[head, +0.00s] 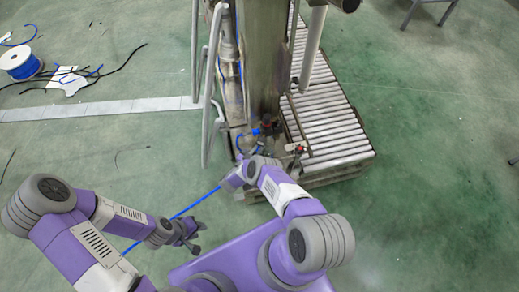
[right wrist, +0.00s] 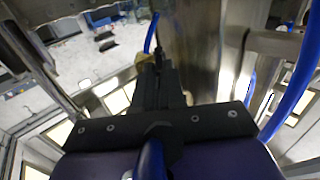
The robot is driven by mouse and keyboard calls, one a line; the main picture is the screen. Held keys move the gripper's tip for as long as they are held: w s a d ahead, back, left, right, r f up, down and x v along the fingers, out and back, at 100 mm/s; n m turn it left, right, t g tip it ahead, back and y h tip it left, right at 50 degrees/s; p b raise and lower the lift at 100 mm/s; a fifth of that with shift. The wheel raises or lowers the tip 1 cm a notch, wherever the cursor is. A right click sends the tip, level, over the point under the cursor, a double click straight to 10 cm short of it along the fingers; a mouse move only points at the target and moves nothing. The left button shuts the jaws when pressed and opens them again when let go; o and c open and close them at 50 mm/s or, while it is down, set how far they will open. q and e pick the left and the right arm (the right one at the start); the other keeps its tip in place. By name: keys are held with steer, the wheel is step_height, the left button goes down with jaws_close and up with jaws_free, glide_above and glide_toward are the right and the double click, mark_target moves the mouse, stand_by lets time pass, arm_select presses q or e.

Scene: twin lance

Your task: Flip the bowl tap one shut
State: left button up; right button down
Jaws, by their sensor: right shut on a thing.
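A small tap with a blue part (head: 257,132) shows low on the machine in the head view; I cannot tell its lever angle. In the right wrist view, the dark fingers of my right gripper (right wrist: 155,72) are together at a small brass-yellow fitting (right wrist: 145,57), which looks like part of a tap. The fingers hide most of it. In the head view my right wrist reaches the machine's foot, and its fingertips are hidden. My left gripper (head: 194,238) hangs over the floor at lower left, apart from the machine, with its fingers spread and empty.
The tall metal column (head: 264,60) stands ahead, with a tubular rail (head: 208,90) on its left and a roller conveyor (head: 325,125) on its right. A red-and-black fitting (head: 297,150) sits near the conveyor's edge. A blue hose (right wrist: 295,95) passes close at right.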

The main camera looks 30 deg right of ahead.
stand_by(0.3)
steer(key=c, duration=1.2)
jaws_free()
steer(key=shift+v, duration=3.8)
